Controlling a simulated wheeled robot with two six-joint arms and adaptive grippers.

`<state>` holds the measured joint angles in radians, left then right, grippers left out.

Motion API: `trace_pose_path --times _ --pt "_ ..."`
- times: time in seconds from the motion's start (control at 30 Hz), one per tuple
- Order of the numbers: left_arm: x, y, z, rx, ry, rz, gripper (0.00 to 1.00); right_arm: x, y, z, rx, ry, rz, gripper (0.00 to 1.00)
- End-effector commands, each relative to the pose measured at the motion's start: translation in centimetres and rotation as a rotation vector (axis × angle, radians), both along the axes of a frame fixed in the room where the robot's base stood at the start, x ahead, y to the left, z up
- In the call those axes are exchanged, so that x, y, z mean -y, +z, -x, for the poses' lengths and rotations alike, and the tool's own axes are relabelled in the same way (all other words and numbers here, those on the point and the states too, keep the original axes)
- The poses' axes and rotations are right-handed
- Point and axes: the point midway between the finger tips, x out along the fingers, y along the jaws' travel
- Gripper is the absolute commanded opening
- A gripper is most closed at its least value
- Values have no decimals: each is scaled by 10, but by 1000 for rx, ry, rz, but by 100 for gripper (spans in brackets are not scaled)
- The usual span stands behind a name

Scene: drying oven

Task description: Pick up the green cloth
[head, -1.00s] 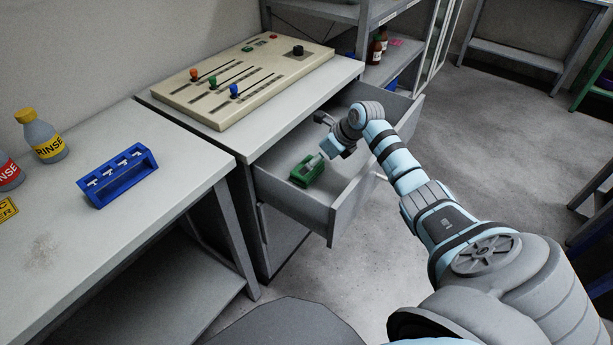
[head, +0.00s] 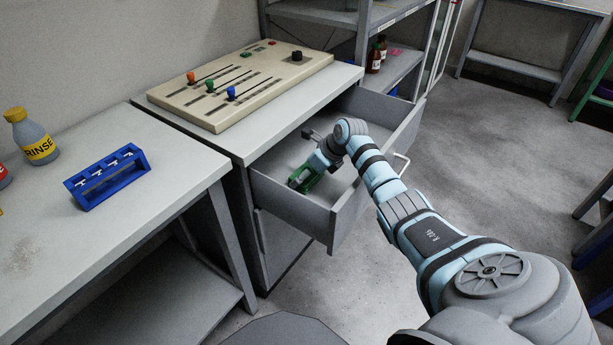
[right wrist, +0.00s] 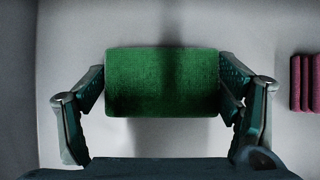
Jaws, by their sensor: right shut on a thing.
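The green cloth (right wrist: 162,82) is a block-like green piece in the right wrist view, with a finger at each of its left and right ends. In the head view the green cloth (head: 309,184) lies in the open drawer, partly hidden by my right gripper (head: 303,177). In the right wrist view my right gripper (right wrist: 162,92) is shut on the green cloth, its fingers pressed to both ends. The cloth is low over the drawer floor; I cannot tell whether it touches it. My left gripper is not in view.
The open drawer (head: 291,205) has raised walls around the cloth. A dark red ribbed thing (right wrist: 306,82) lies to the right in the wrist view. Above the drawer is a worktop with a slider panel (head: 215,105). A blue rack (head: 110,180) and rinse bottle (head: 36,140) stand left.

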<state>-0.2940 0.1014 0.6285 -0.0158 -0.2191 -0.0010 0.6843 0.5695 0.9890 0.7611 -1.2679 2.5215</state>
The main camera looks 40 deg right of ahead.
Motion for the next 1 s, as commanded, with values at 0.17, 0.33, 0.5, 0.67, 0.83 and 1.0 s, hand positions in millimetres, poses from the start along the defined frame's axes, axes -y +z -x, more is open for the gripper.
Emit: trace_pose_path --times 0.17,0.33,0.5,0.67,0.83,1.0 --pt "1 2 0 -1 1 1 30 0 4 0 0 1 -1 55" --pt "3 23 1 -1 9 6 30 0 42 -1 2 0 1 55" --pt "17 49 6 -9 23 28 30 0 107 -1 5 1 1 55" --pt "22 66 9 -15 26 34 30 0 162 -1 3 0 0 55" --pt "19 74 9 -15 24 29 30 0 194 0 1 0 -2 55" --pt "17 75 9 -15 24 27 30 0 201 0 0 0 -1 55"
